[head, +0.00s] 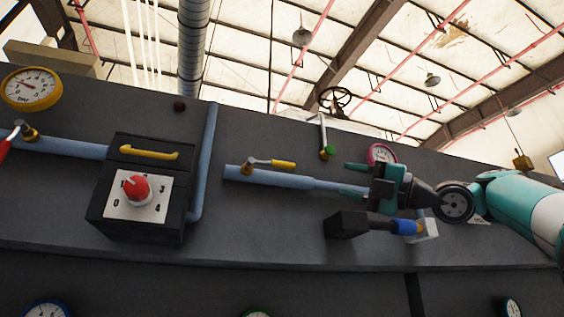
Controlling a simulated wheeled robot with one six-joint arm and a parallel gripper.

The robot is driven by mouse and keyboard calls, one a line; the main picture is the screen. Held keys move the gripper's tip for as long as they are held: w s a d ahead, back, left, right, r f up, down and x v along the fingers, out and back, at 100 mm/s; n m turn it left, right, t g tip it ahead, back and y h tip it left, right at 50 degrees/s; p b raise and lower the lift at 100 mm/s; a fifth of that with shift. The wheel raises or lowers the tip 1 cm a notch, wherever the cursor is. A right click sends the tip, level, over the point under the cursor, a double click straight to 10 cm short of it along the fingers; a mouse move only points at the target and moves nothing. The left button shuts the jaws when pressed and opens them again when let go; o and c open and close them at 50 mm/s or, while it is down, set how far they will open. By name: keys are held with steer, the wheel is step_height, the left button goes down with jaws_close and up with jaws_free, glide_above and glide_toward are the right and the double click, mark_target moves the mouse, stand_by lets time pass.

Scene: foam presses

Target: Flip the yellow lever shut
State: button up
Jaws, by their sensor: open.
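The yellow lever (283,165) is a short yellow grip on a thin metal arm. It reaches right from a brass valve fitting (251,165) and lies roughly along the blue pipe (270,179), just above it. My gripper (354,181) is to the right of the lever, with its teal fingers pointing left towards it. The fingers are apart, with nothing seen between them, and there is a gap between them and the yellow grip. My gripper and wrist cover the right part of the blue pipe.
Left is a black box with a yellow handle (148,152) and red knob (137,189). A green-tipped lever (326,150) and pink gauge (381,154) are above my gripper. A black block (346,224) and blue grip (405,227) are below.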

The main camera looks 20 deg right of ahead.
mark_target(287, 165)
steer(key=p+x, duration=0.9)
steer(key=x, duration=0.6)
steer(key=shift+w+a+r, duration=0.15)
steer(key=shift+r, duration=0.05)
steer(key=shift+w+a+p, duration=0.3)
steer(key=shift+w+a, duration=0.1)
steer(key=shift+a, duration=0.05)
jaws_close()
